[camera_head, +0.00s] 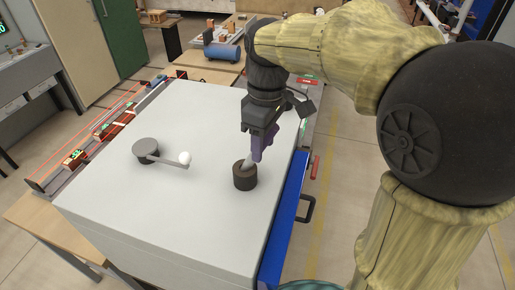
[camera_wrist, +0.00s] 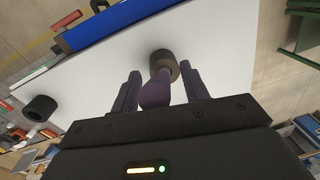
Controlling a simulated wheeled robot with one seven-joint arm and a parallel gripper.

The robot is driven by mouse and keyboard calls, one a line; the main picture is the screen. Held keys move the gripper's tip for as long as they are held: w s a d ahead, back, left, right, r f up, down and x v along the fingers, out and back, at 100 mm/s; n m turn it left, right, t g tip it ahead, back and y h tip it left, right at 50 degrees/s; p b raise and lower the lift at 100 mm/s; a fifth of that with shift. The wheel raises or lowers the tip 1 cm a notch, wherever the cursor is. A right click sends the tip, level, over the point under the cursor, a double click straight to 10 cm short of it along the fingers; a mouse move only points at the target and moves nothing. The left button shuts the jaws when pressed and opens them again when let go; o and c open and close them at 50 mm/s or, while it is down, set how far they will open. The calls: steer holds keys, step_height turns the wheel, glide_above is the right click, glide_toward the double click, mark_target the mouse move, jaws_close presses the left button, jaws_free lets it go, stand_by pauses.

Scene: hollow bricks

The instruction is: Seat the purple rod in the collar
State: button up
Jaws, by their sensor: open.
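The dark cylindrical collar (camera_head: 245,181) stands upright on the pale worktop, and also shows in the wrist view (camera_wrist: 162,55). The purple rod (camera_wrist: 156,92) has its rounded near end between my fingers and its narrower far end at the collar's opening; I cannot tell how deep it sits. In the head view the rod's lighter lower part (camera_head: 249,160) looks tilted at the collar's mouth. My gripper (camera_wrist: 161,90) is open, with a finger on each side of the rod and a visible gap. In the head view my gripper (camera_head: 260,148) is just above the collar and partly hides the rod.
The blue side (camera_head: 283,225) with a dark handle is at the right edge. The worktop between disc and collar is clear.

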jaws_close()
steer(key=shift+r, duration=0.1)
stand_by(0.3)
step_height(320, 180, up, 10)
steer(key=shift+f+b, duration=0.1)
steer(key=shift+b, duration=0.75)
